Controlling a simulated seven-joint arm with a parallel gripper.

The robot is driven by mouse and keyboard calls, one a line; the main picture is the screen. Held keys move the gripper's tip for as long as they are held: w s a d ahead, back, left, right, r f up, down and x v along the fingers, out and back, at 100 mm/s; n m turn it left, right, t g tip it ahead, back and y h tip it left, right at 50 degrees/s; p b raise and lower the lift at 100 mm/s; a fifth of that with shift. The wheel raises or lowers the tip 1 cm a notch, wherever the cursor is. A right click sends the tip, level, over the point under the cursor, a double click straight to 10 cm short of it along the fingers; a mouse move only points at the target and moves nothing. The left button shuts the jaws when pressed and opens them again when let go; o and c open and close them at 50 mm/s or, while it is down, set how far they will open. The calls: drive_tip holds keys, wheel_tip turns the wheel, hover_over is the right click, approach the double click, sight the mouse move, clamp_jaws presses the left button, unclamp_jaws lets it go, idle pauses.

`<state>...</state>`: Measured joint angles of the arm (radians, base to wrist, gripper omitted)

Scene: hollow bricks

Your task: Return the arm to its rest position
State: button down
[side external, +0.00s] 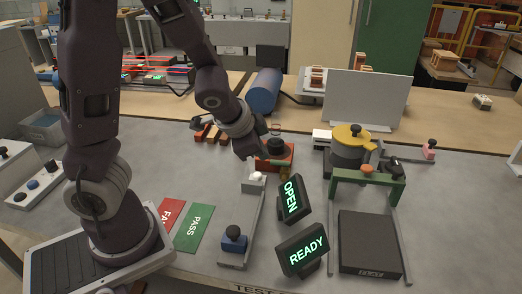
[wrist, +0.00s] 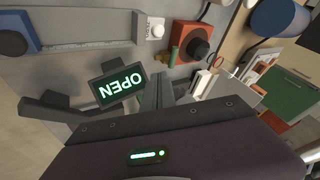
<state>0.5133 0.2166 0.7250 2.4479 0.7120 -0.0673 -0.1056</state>
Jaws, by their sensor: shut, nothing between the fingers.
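My gripper (side external: 254,152) is shut and empty. It hangs over the middle of the bench, just above and behind the white-buttoned end of a grey rail (side external: 242,218), close to a red block with a black knob (side external: 284,153). I cannot tell whether the fingers touch anything. In the wrist view, the closed fingers (wrist: 158,92) show at the centre, with the OPEN sign (wrist: 120,84) to their left and the red block (wrist: 195,41) above them to the right.
A lit READY sign (side external: 303,250) and an OPEN sign (side external: 291,197) stand right of the rail. A green-topped frame (side external: 368,178) and a pot with a yellow lid (side external: 350,139) are farther right. Red (side external: 170,214) and green (side external: 195,228) cards lie near my base.

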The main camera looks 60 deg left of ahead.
drive_tip(key=s+d+r+n+h, duration=0.1)
drive_tip(key=s+d+r, duration=0.3)
drive_tip(key=s, duration=0.5)
drive_tip(key=s+d+r+n+h, duration=0.1)
drive_tip(key=s+d+r+n, duration=0.3)
drive_tip(key=s+r, duration=0.4)
drive_tip(key=shift+s+r+g, duration=0.3)
drive_tip(key=shift+s+g, duration=0.1)
drive_tip(key=shift+s, duration=0.4)
